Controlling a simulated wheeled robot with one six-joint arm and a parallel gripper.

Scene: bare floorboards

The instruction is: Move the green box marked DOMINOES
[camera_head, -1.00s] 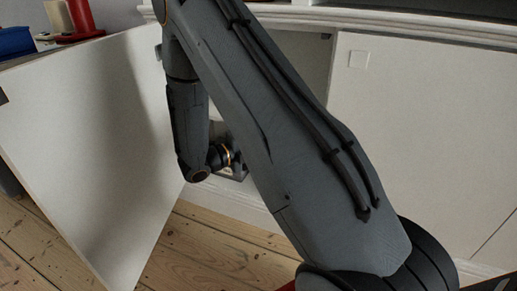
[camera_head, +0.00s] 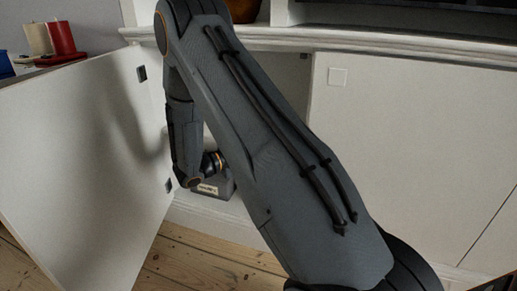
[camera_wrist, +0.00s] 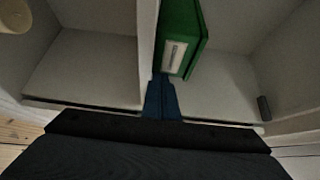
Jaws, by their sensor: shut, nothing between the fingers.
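The green box (camera_wrist: 180,33) stands in the cupboard in the wrist view, at the top centre, close beside a white upright divider (camera_wrist: 147,50). A pale label (camera_wrist: 174,56) shows on its near face; its lettering is too small to read. My gripper (camera_wrist: 160,98) is shut and empty, with its fingertips just below the box and near the divider's front edge in the picture. I cannot tell whether they touch either. In the head view the box is not seen; my arm covers much of the cupboard opening.
An open white door (camera_head: 80,165) stands left of my arm, and a closed white door (camera_head: 415,150) is to the right. The compartment floor (camera_wrist: 90,70) left of the divider looks clear.

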